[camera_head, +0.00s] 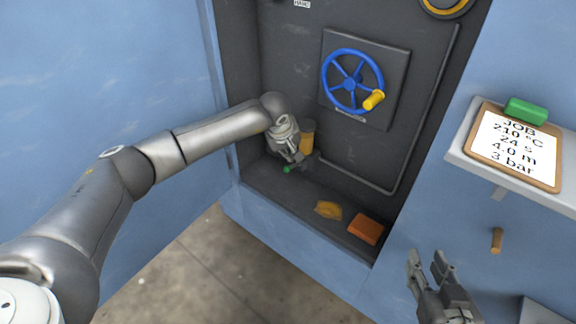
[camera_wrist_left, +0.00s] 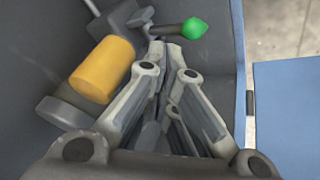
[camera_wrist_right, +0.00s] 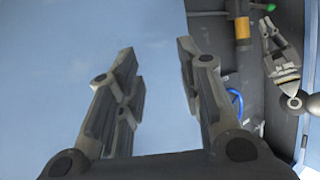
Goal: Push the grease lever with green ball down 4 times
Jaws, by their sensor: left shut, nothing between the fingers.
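The grease lever ends in a green ball (camera_head: 288,169), low in the recess of the dark panel. The left wrist view shows the ball (camera_wrist_left: 194,28) at the end of a short dark lever (camera_wrist_left: 166,30), beside a yellow cylinder (camera_wrist_left: 102,68). My left gripper (camera_head: 296,158) is shut and empty, its fingertips (camera_wrist_left: 170,45) at the lever just beside the ball. I cannot tell whether they touch it. The ball also shows in the right wrist view (camera_wrist_right: 268,8). My right gripper (camera_head: 430,256) is open and empty, away from the lever.
A blue handwheel (camera_head: 350,82) with a yellow knob is on the panel above. A yellow cloth (camera_head: 328,210) and an orange block (camera_head: 366,229) lie on the recess floor. A shelf with a clipboard (camera_head: 514,147) and a wooden peg (camera_head: 497,240) are at the right.

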